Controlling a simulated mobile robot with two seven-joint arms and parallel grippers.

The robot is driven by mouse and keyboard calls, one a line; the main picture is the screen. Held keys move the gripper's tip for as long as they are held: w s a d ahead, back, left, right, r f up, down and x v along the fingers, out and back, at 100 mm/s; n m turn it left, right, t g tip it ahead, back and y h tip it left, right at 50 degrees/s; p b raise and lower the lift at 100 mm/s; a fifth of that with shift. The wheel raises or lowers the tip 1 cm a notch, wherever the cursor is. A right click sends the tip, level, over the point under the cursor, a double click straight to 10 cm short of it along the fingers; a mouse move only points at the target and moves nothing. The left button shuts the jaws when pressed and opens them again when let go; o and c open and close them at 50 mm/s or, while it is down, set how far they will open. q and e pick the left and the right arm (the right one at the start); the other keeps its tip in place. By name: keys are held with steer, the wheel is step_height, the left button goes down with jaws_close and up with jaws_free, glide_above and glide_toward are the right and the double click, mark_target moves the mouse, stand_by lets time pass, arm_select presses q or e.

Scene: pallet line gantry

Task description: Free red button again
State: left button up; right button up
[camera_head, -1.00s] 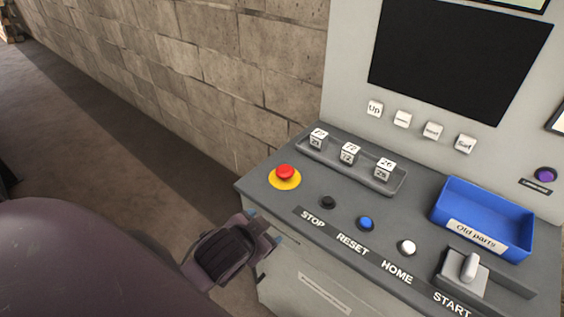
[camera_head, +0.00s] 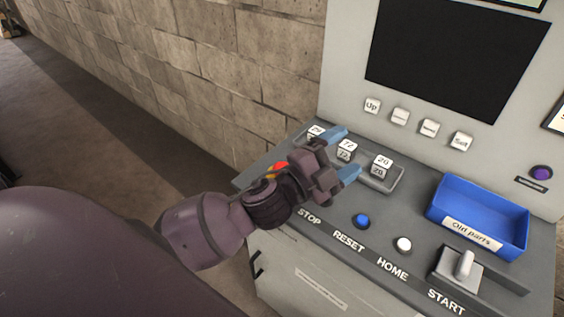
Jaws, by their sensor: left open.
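The red button (camera_head: 280,167) is at the left end of the grey control panel (camera_head: 410,217). Only a small part of its red cap shows behind my left gripper, and its yellow base is almost wholly hidden. Whether the gripper or wrist touches the button cannot be told. My right gripper is not in view.
A blue button (camera_head: 361,221), a white button (camera_head: 403,244), a lever switch (camera_head: 463,264) and a blue "Old parts" bin (camera_head: 437,209) are to the right. A dark screen (camera_head: 455,62) rises behind.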

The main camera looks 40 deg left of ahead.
arm_select(q)
steer(key=s+d+r+m+g+h, duration=0.1)
steer(key=d+m+g+h, duration=0.35)
steer(key=m, duration=0.25)
steer(key=d+r+m+g+h, duration=0.1)
steer(key=d+m+g+h, duration=0.2)
steer(key=m+g+h, duration=0.4)
steer(key=m+g+y, duration=0.8)
steer(key=m+y, duration=0.5)
steer(key=y, duration=0.7)
glide_above(282, 166)
step_height(282, 166, down, 6)
steer(key=shift+t+h, duration=0.25)
step_height(282, 166, down, 9)
steer(key=shift+r+p, duration=0.15)
steer(key=shift+p, duration=0.25)
steer(key=shift+f, duration=0.6)
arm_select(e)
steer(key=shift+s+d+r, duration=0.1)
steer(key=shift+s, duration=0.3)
